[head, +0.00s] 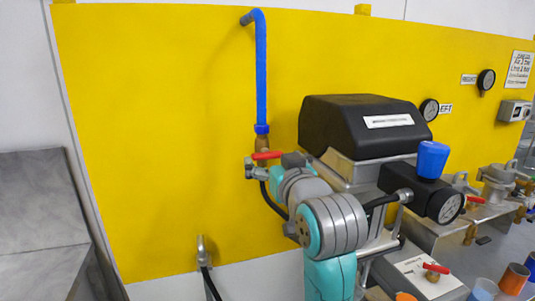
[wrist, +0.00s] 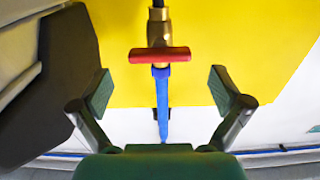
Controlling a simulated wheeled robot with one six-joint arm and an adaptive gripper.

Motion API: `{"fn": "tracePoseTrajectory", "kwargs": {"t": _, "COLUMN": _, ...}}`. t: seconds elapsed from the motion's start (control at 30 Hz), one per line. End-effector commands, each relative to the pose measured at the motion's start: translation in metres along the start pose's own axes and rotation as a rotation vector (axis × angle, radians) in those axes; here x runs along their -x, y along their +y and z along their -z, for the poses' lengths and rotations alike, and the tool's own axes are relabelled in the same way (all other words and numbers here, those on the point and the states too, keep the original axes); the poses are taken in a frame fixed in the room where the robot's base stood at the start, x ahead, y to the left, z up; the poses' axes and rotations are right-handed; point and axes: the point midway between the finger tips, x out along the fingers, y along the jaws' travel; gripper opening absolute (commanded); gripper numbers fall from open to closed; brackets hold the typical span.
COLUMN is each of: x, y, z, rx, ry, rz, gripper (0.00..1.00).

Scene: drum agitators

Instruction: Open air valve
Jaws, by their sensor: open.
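The air valve has a red handle (head: 267,155) below a brass fitting (head: 263,143) at the lower end of a blue pipe (head: 261,75), in front of the yellow panel. The handle lies crosswise to the pipe. In the wrist view the red handle (wrist: 160,54) is centred ahead, with the brass body (wrist: 158,22) and blue pipe (wrist: 162,105) in line behind it. My gripper (wrist: 160,90) is open and empty, one finger on each side of the handle's line. The handle looks apart from both pads. In the head view my gripper is partly hidden by my arm.
A black-covered machine (head: 365,125) stands just right of the valve, with a blue-capped gauge unit (head: 433,160) in front. Another red-handled valve (head: 436,268) sits on a plate at lower right. The yellow panel (head: 160,130) is clear to the left.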

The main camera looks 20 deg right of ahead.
Motion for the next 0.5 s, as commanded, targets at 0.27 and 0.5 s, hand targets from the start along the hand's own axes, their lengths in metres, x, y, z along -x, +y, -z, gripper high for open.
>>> {"fn": "tracePoseTrajectory", "kwargs": {"t": 0.27, "x": -0.036, "y": 0.000, "z": 0.000, "rx": 0.000, "ry": 0.000, "rz": 0.000, "gripper": 1.00}}
{"fn": "tracePoseTrajectory", "kwargs": {"t": 0.5, "x": -0.043, "y": 0.000, "z": 0.000, "rx": 0.000, "ry": 0.001, "rz": 0.000, "gripper": 1.00}}
